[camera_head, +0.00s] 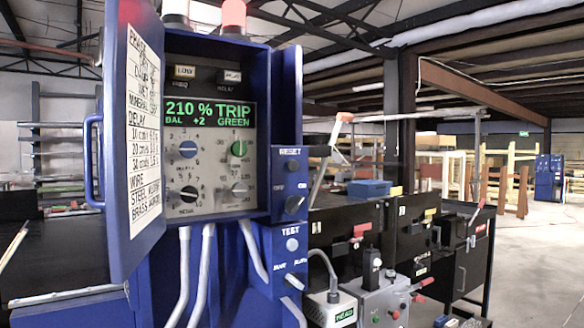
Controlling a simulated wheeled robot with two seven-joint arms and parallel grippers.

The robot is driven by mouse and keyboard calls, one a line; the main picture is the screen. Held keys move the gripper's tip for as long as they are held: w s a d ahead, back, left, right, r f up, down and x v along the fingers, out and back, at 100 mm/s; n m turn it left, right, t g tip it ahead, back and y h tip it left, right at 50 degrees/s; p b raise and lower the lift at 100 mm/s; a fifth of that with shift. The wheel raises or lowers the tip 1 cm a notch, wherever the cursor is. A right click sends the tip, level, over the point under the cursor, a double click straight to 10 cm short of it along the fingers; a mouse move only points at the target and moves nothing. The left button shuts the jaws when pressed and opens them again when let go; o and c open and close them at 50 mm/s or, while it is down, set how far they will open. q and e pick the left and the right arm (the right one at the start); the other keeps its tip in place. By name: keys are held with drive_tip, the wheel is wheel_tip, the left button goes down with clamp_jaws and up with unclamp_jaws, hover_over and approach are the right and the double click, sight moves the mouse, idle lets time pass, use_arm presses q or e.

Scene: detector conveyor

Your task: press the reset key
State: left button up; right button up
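A blue detector cabinet (120,250) stands at the centre left with its door open to the left. On its right side is a small blue box with a RESET label (290,152). A faint round key (292,166) seems to sit just under that label; it is small and blends with the blue. A dark rotary knob (293,204) is below it, by OFF and ON marks. The lit display (209,113) reads 210 % TRIP, BAL +2 GREEN. Neither of my grippers is in view.
Below is a TEST box with a pale round button (292,244). The open door (140,140) carries a printed list and a handle. A lever with an orange tip (330,155) rises close to the right of the RESET box. Dark machine cabinets (410,240) stand right; floor is clear farther right.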

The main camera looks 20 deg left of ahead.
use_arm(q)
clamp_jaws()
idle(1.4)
